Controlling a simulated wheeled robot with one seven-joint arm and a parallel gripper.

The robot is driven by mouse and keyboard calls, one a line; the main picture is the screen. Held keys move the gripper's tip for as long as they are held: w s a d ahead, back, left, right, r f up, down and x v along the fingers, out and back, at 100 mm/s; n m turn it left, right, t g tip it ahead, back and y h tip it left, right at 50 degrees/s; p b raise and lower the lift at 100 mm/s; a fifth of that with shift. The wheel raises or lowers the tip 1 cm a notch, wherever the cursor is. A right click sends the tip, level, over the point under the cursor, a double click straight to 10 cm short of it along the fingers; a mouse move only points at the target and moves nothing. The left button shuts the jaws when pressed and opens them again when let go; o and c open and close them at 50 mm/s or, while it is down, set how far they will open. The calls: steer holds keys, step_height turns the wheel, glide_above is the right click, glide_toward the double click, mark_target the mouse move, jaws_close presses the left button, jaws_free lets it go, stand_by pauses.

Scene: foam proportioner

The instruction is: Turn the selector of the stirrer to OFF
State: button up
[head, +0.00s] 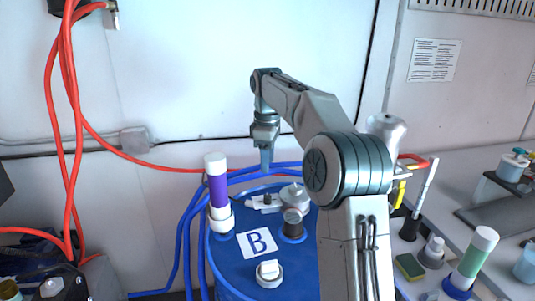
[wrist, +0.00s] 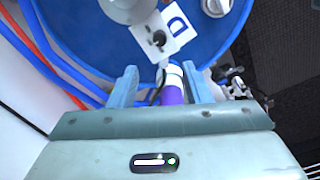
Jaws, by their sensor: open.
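The stirrer appears to be the grey-white round unit (head: 291,193) on top of the blue drum (head: 222,262), with a small white plate (head: 264,204) beside it. In the wrist view the plate (wrist: 178,28) carries a small dark knob (wrist: 158,38), which looks like the selector; its setting is too small to read. My gripper (head: 266,170) points down above the back of the drum, apart from the plate. In the wrist view its two fingers (wrist: 160,74) are spread with nothing held, and the plate lies beyond their tips.
A purple-and-white cylinder (head: 217,190) stands at the drum's left and shows behind the fingers in the wrist view (wrist: 172,92). Blue hoses (head: 187,235) pass left.

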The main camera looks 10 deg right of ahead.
steer(key=shift+r, duration=0.9)
steer(key=s+a+r+m+t, duration=0.1)
steer(key=s+a+m, duration=0.15)
steer(key=s, duration=0.55)
steer(key=s+f+m+t, duration=0.1)
steer(key=s+f+m, duration=0.2)
steer(key=s, duration=0.5)
steer(key=s+d+f+m+t, duration=0.1)
steer(key=s+f+m, duration=0.3)
steer(key=s, duration=0.5)
steer(key=s+d+f+m+b, duration=0.1)
steer(key=s+f+m, duration=0.2)
steer(key=s, duration=0.6)
steer(key=shift+d+f+t, duration=0.15)
steer(key=shift+f+t, duration=0.25)
steer(key=shift+f, duration=0.45)
steer(key=shift+s, duration=0.1)
